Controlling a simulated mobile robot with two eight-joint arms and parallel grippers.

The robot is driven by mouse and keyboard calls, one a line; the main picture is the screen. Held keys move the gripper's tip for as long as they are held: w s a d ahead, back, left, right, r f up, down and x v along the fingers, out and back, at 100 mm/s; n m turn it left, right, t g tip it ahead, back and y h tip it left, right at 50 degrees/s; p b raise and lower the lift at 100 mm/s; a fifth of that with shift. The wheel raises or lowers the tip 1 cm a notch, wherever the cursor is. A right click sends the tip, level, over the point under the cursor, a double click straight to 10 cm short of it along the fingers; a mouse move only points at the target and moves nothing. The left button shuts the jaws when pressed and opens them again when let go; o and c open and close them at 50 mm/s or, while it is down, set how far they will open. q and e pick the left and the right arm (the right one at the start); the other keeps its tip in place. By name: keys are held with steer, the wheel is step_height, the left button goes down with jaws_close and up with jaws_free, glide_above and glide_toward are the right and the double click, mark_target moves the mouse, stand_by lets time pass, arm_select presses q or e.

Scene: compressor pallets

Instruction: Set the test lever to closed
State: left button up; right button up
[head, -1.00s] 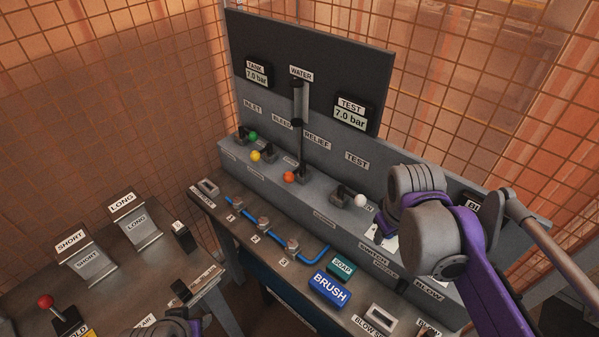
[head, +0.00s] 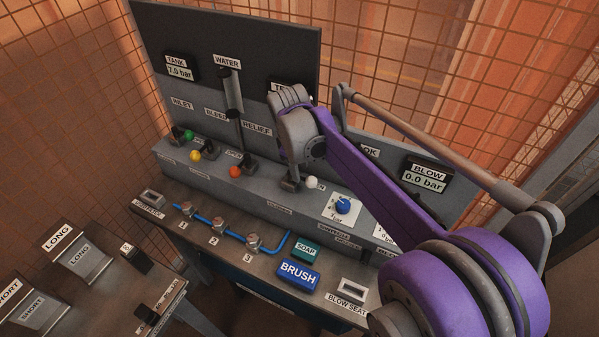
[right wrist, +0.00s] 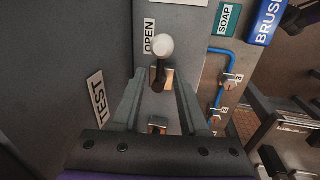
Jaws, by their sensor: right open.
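The test lever shows a white ball knob (head: 312,182) on the grey bench ledge; the knob also shows in the right wrist view (right wrist: 163,47) on a dark stem. The knob is beside the OPEN label (right wrist: 149,38). The TEST label (right wrist: 97,100) is on the panel to the left. My right gripper (right wrist: 157,88) is open, with its fingers on either side of the lever's stem and base as seen from the wrist; I cannot tell whether they touch. In the head view my right arm hides part of the lever. My left gripper is out of view.
Green, yellow and orange knob levers (head: 235,172) stand left along the ledge. A blue dial (head: 343,206) is to the right. Blue tubing (head: 236,236), a SOAP block (head: 305,249) and a BRUSH block (head: 298,275) are on the lower bench. The TEST display is mostly hidden behind my arm.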

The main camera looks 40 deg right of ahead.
mark_target(302, 179)
steer(key=shift+w+d+f, duration=0.1)
steer(key=shift+d+f, duration=0.1)
steer(key=shift+f, duration=1.05)
jaws_close()
stand_by(0.5)
